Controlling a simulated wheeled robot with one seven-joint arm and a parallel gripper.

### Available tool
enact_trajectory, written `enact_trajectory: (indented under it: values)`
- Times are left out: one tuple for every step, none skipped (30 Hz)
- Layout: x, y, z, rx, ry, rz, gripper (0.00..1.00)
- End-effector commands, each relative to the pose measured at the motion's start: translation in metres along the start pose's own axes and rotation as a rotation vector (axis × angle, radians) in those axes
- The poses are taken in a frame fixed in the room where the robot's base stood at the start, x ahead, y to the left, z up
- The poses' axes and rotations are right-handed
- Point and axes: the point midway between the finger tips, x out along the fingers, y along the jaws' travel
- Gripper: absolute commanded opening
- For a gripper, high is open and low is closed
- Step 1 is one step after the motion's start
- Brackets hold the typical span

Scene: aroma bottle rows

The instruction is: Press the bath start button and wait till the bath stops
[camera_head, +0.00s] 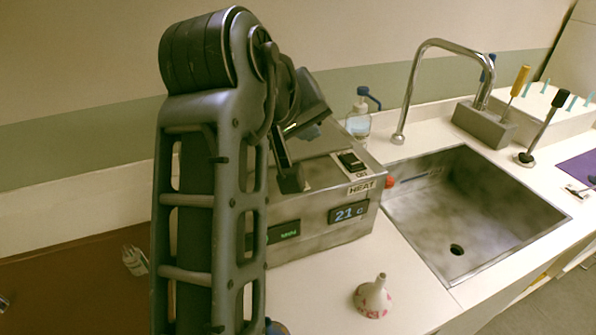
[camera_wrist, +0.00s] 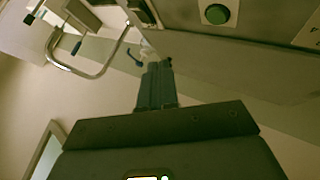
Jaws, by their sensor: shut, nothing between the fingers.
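The metal bath (camera_head: 312,222) stands on the counter beside the sink. Its front has a blue display (camera_head: 348,212) reading about 21 C and a second, small green-lit display (camera_head: 284,231). A black rocker switch (camera_head: 350,161) sits on top above a HEAT label. In the wrist view a round green button (camera_wrist: 217,14) shows on a grey panel at the top. My gripper (camera_head: 291,183) is shut and empty, over the left part of the bath. In the wrist view its closed fingers (camera_wrist: 157,80) are apart from the green button. My arm hides the bath's left side.
The sink (camera_head: 470,205) with its tall tap (camera_head: 412,85) lies to the right. A grey holder (camera_head: 485,125) carries tools at the back.

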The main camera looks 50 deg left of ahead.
Motion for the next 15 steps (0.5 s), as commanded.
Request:
enact_trajectory:
  values:
    - [-0.010, -0.004, -0.012, -0.004, 0.001, -0.014, 0.00]
    - [-0.015, -0.006, -0.016, -0.006, -0.001, -0.021, 0.00]
    - [-0.020, -0.008, -0.021, -0.008, -0.004, -0.028, 0.00]
    - [-0.023, -0.009, -0.024, -0.010, -0.005, -0.032, 0.00]
    - [-0.025, -0.010, -0.027, -0.011, -0.006, -0.036, 0.00]
    - [-0.028, -0.011, -0.029, -0.012, -0.008, -0.040, 0.00]
    - [-0.029, -0.012, -0.030, -0.012, -0.009, -0.043, 0.00]
    - [-0.030, -0.012, -0.031, -0.013, -0.010, -0.044, 0.00]
    - [-0.031, -0.013, -0.032, -0.014, -0.011, -0.046, 0.00]
    - [-0.031, -0.013, -0.032, -0.014, -0.011, -0.046, 0.00]
    - [-0.031, -0.013, -0.032, -0.014, -0.011, -0.046, 0.00]
    - [-0.031, -0.013, -0.032, -0.014, -0.011, -0.046, 0.00]
    - [-0.031, -0.013, -0.032, -0.014, -0.011, -0.046, 0.00]
    - [-0.031, -0.013, -0.032, -0.014, -0.011, -0.046, 0.00]
    - [-0.031, -0.013, -0.032, -0.014, -0.011, -0.046, 0.00]
